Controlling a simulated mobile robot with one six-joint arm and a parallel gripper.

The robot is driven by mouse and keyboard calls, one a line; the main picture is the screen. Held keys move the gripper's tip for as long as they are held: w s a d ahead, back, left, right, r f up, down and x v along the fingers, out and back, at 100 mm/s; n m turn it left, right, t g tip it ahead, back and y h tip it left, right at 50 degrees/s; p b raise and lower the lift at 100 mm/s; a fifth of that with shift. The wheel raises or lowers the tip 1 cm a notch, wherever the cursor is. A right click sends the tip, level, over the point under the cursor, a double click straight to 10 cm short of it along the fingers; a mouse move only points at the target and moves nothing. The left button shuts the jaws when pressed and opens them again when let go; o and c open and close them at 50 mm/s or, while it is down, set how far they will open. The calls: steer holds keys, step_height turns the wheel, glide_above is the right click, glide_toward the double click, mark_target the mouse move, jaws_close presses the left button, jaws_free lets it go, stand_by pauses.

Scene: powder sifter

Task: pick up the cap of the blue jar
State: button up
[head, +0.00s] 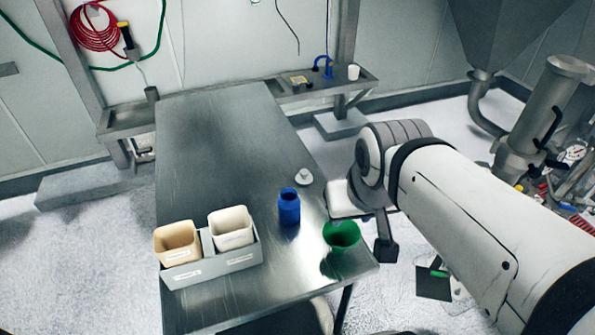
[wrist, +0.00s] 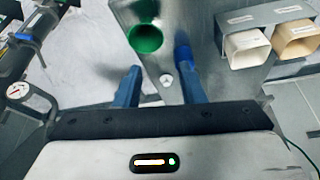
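The white cap (head: 303,177) lies on the metal table near its right edge, behind the blue jar (head: 289,207) and apart from it. The blue jar stands upright without the cap on it. In the wrist view the cap (wrist: 167,80) shows between the fingers, nearer the right one. My gripper (wrist: 160,76) is open and empty, apart from the cap. The jar (wrist: 183,53) is just beyond the right fingertip and partly hidden by it. In the head view my wrist is right of the table edge, and the fingers are hard to make out.
A green cup (head: 341,236) stands at the table's front right corner, right of the jar. A grey holder (head: 212,264) with a cream container (head: 177,243) and a white container (head: 231,228) is at the front left. The back of the metal table (head: 215,130) is clear.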

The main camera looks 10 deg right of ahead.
steer(key=shift+w+a, duration=0.2)
steer(key=shift+a, duration=0.05)
steer(key=shift+o, duration=0.6)
steer(key=shift+w+a+f, duration=0.1)
steer(key=shift+w, duration=0.05)
steer(key=shift+o, duration=0.8)
steer(key=shift+w, duration=0.35)
steer(key=o, duration=0.7)
steer(key=shift+m, duration=0.4)
steer(key=w+f+b, duration=0.1)
steer(key=w, duration=0.4)
steer(key=w+f+b, duration=0.1)
steer(key=w, duration=0.4)
steer(key=w+d+f+b, duration=0.1)
steer(key=w+b, duration=0.1)
steer(key=w, duration=0.3)
steer(key=shift+w+f, duration=0.3)
steer(key=shift+w, duration=0.05)
steer(key=m+b, duration=0.1)
steer(key=b, duration=0.4)
glide_toward(304, 172)
steer(key=x, duration=0.2)
steer(key=shift+t+h, duration=0.3)
steer(key=shift+h, duration=0.1)
steer(key=shift+a+p+x, duration=0.15)
steer(key=shift+p+x, duration=0.6)
steer(key=shift+x, duration=1.4)
steer(key=shift+a+p+x, duration=0.15)
steer(key=shift+p+x, duration=0.55)
steer(key=shift+x, duration=1.45)
